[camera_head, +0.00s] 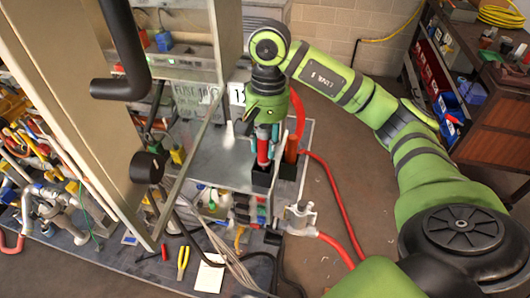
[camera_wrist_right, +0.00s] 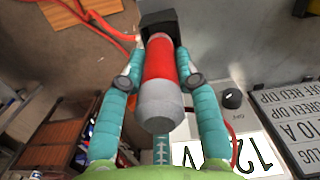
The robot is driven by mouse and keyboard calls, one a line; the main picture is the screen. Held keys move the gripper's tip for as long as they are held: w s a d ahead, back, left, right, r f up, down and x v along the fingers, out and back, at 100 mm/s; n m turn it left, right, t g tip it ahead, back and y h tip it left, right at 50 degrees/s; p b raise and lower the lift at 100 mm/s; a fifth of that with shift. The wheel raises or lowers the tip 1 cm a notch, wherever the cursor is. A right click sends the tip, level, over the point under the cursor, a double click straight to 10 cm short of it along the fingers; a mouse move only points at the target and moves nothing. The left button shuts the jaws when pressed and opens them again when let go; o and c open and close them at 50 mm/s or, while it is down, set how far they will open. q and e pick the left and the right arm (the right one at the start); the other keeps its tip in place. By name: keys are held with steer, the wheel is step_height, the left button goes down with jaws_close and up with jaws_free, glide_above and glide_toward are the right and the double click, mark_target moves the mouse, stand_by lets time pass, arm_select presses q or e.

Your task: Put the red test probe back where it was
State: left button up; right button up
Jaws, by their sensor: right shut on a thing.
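The red test probe (camera_head: 263,148) is held upright in my right gripper (camera_head: 266,132), below the end of my green arm. In the right wrist view the probe (camera_wrist_right: 159,60) has a red body and a grey rounded near end, and the teal fingers of the gripper (camera_wrist_right: 160,72) close on it from both sides. Its far end meets a black square holder (camera_wrist_right: 158,22). In the head view this black holder (camera_head: 262,180) is directly under the probe; I cannot tell how far the probe sits inside. My left gripper is not in view.
A second, orange-red cylinder (camera_head: 291,150) stands in a black holder just right of the probe. A grey panel with a "12V" label (camera_wrist_right: 230,155) is close to the gripper. Red hoses (camera_head: 335,190) run beside the bench. A large beige panel (camera_head: 75,110) blocks the left.

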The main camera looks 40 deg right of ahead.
mark_target(265, 154)
step_height(265, 154, down, 4)
steer(key=shift+w+r+p, duration=0.1)
steer(key=shift+r+p, duration=0.15)
steer(key=shift+p, duration=0.35)
steer(key=shift+f, duration=0.15)
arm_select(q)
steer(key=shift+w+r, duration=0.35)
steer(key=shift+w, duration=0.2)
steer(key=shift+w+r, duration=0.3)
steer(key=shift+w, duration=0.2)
arm_select(e)
steer(key=shift+f, duration=0.1)
steer(key=shift+f+b, duration=0.15)
steer(key=shift+b, duration=0.15)
steer(key=o, duration=0.9)
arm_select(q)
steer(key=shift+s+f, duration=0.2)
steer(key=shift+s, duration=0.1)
